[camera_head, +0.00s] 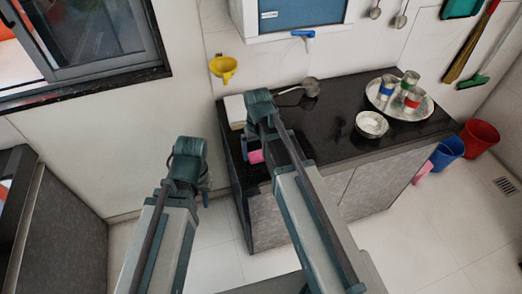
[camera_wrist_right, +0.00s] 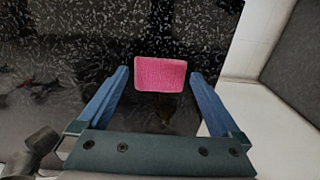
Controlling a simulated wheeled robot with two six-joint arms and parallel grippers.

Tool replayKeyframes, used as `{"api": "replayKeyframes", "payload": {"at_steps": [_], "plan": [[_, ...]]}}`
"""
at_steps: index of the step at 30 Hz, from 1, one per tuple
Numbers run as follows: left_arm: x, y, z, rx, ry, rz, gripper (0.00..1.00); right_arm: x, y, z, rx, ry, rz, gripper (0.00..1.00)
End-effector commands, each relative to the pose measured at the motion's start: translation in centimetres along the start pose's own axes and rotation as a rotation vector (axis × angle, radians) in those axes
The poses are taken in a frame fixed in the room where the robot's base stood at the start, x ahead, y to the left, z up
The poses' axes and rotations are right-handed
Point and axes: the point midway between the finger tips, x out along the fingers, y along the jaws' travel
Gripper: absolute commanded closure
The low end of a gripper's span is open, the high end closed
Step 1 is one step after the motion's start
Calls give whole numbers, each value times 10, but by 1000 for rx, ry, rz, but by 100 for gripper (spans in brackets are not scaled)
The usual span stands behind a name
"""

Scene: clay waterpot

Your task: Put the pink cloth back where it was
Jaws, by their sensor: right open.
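The pink cloth (camera_head: 256,156) shows in the head view at the left end of the black counter (camera_head: 330,128), partly hidden by my right arm. In the right wrist view the pink cloth (camera_wrist_right: 160,74) is a small textured rectangle against the dark speckled surface. My right gripper (camera_wrist_right: 158,78) is open, with the cloth showing between its fingertips and a visible gap on each side. In the head view my right gripper (camera_head: 262,108) is over the counter's left end. My left gripper (camera_head: 188,165) is left of the counter, away from the cloth; its fingers cannot be made out.
A white block (camera_head: 236,111) stands beside my right gripper. A ladle (camera_head: 310,86), a metal bowl (camera_head: 371,124) and a tray (camera_head: 427,106) with several cups are on the counter. A blue bucket (camera_head: 447,152) and a red bucket (camera_head: 480,137) stand on the floor at right.

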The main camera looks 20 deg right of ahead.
Motion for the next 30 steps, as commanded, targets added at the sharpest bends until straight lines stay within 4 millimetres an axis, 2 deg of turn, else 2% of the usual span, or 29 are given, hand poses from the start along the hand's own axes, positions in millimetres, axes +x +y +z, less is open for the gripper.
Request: {"api": "replayKeyframes", "payload": {"at_steps": [1, 18, 24, 30], "plan": [[-11, -1, 1, 0, 0, 0, 67, -11, 0, 0, 0, 0, 0, 0], [-94, -9, 6, 0, 0, 0, 67, -95, 0, 0, 0, 0, 0, 0], [-109, -10, 6, 0, 0, 0, 67, -110, 0, 0, 0, 0, 0, 0], [-108, -10, 6, 0, 0, 0, 67, -109, -5, 5, -10, -2, 2, 0]]}}
